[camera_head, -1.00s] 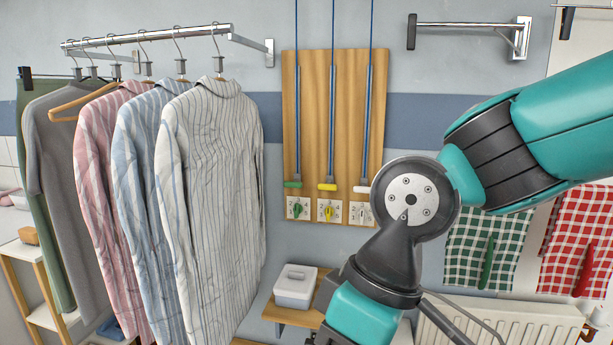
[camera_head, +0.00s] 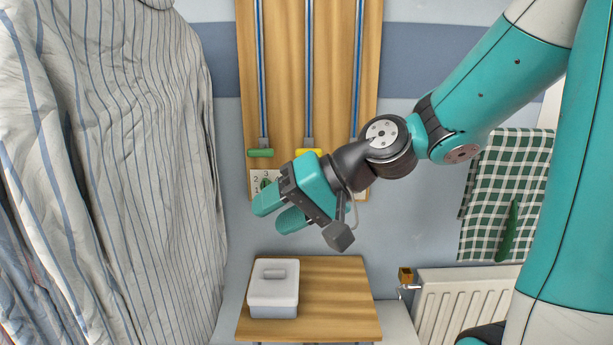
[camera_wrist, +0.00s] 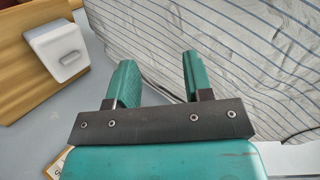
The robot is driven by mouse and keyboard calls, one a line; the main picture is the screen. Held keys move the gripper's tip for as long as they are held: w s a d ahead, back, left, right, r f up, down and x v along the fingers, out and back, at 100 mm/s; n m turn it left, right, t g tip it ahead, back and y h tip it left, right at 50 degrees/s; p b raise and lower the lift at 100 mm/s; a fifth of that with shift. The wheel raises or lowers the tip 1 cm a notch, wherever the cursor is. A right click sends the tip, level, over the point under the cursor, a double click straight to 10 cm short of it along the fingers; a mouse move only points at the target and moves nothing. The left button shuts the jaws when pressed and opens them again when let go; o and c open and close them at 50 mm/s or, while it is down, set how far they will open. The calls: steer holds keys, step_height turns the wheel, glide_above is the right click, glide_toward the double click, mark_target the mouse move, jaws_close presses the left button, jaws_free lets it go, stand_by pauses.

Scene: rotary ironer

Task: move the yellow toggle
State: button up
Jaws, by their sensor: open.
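My gripper (camera_head: 274,212) is open and empty, its two green fingers pointing left and down in front of the wall board's lower end. In the wrist view its fingers (camera_wrist: 160,66) stand apart, facing the striped shirt. The yellow toggle on its numbered plate is hidden behind my gripper now. Above it, the yellow pull handle (camera_head: 307,151) shows at the end of the middle blue cord. The green toggle (camera_head: 267,182) on the left plate shows partly, just above my fingers. No toggle shows in the wrist view.
The wooden board (camera_head: 285,60) carries several cords and a green pull handle (camera_head: 260,153). A striped shirt (camera_head: 150,150) hangs close on the left. A lidded white box (camera_head: 274,288) stands on a wooden shelf (camera_head: 335,300) below. A radiator (camera_head: 465,300) and checked cloth (camera_head: 490,190) are at right.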

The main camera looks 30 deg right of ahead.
steer(key=w+d+m+t+h+b, duration=0.25)
steer(key=d+m+t, duration=0.35)
steer(key=d, duration=0.5)
steer(key=w+d+m+t+h+b, duration=0.25)
steer(key=d+m+t, duration=0.35)
steer(key=d, duration=0.6)
steer(key=shift+m+g+h, duration=0.3)
steer(key=shift+m+g, duration=0.2)
steer(key=shift+g, duration=0.1)
steer(key=w+a+p, duration=0.1)
steer(key=w, duration=0.4)
steer(key=w+a+p, duration=0.1)
steer(key=w+p, duration=0.1)
steer(key=w, duration=0.3)
steer(key=w+a+p, duration=0.1)
steer(key=w, duration=0.3)
steer(key=shift+w+a+p, duration=0.15)
steer(key=shift+w+p, duration=0.25)
steer(key=shift+w+a, duration=0.1)
steer(key=shift+w, duration=0.4)
jaws_close()
